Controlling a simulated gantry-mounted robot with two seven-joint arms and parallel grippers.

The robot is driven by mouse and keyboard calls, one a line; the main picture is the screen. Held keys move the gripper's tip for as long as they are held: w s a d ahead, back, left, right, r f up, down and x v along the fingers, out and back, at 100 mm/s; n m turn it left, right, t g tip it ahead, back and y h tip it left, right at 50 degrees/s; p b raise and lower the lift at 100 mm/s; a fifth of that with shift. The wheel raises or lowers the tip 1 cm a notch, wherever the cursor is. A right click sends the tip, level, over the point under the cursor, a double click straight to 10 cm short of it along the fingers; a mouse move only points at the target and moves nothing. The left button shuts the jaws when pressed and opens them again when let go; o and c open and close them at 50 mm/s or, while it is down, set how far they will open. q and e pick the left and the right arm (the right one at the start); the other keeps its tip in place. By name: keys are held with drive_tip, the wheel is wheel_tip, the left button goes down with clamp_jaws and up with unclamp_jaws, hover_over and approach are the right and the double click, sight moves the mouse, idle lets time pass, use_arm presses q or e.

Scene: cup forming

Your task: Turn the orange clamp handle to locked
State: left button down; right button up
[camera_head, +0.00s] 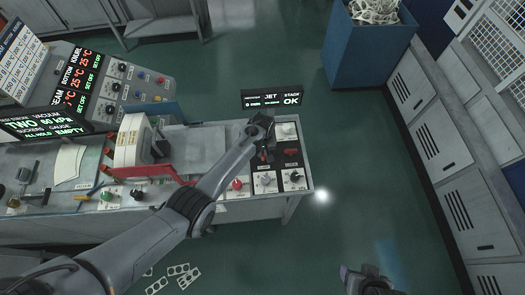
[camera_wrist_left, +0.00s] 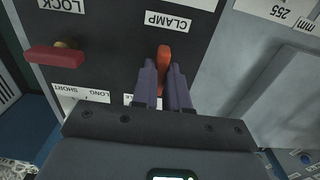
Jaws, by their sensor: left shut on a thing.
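The orange clamp handle (camera_wrist_left: 164,53) shows in the left wrist view, next to the CLAMP label on a dark panel. It points nearly straight up and down in that picture. My left gripper (camera_wrist_left: 163,74) has its two fingers around the handle's near end and is shut on it. In the head view my left gripper (camera_head: 263,133) is over the dark panel at the right end of the bench, and the arm hides much of the handle. My right gripper (camera_head: 369,280) is at the bottom edge, away from the bench; its fingers are not clear.
A red lever (camera_wrist_left: 55,56) sits beside the LOCK label on the same panel. Knobs (camera_head: 265,181) stand near the panel's front. A small display reading OK (camera_head: 272,98) stands behind the panel. The floor right of the bench is clear, up to grey cabinets (camera_head: 440,140).

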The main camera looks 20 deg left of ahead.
use_arm(q)
drive_tip(key=shift+m, duration=0.3)
drive_tip(key=m, duration=0.3)
drive_tip(key=shift+m+p, duration=0.3)
drive_tip(key=shift+p, duration=0.1)
drive_tip(key=m, duration=0.4)
drive_tip(key=shift+m, duration=0.3)
drive_tip(key=m, duration=0.4)
drive_tip(key=shift+m, duration=0.3)
drive_tip(key=shift+m+b, duration=0.3)
drive_tip(key=shift+m, duration=1.9)
drive_tip(key=c, duration=1.1)
unclamp_jaws()
drive_tip(key=shift+c, duration=0.2)
